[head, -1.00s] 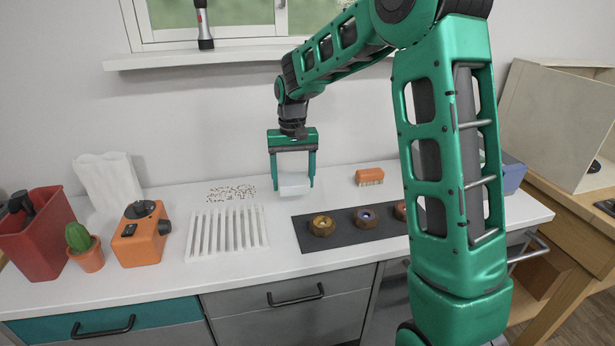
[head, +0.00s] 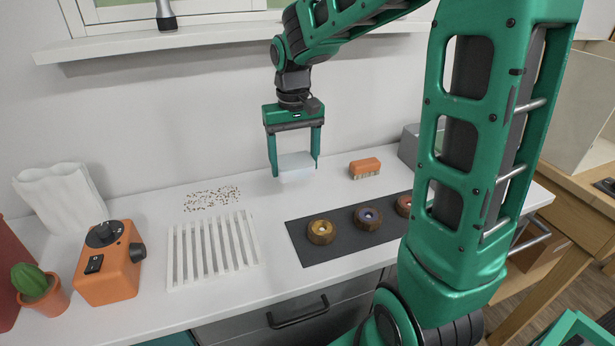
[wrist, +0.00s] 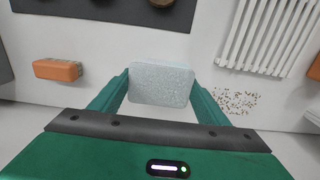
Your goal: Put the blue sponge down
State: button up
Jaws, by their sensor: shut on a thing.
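The sponge (head: 296,166) is a pale grey-blue block. It also shows in the wrist view (wrist: 160,82) as a light speckled rectangle. My green gripper (head: 294,170) points down and is shut on the sponge, with one finger at each side. The sponge is over the white counter (head: 225,290), near the back of the dark mat. I cannot tell whether its underside touches the counter.
A dark mat (head: 290,240) with several brown round pieces lies in front right. An orange brush (head: 365,167) is to the right. A white slatted rack (head: 213,252) and scattered brown crumbs (head: 212,199) lie left. An orange box (head: 108,270) and potted cactus (head: 38,290) stand farther left.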

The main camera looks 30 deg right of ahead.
send_over(311, 186)
notch_tip(311, 186, down, 4)
jog(key=shift+f, duration=2.15)
jog(key=o, duration=1.1)
jog(key=shift+f, duration=0.1)
notch_tip(311, 186, up, 8)
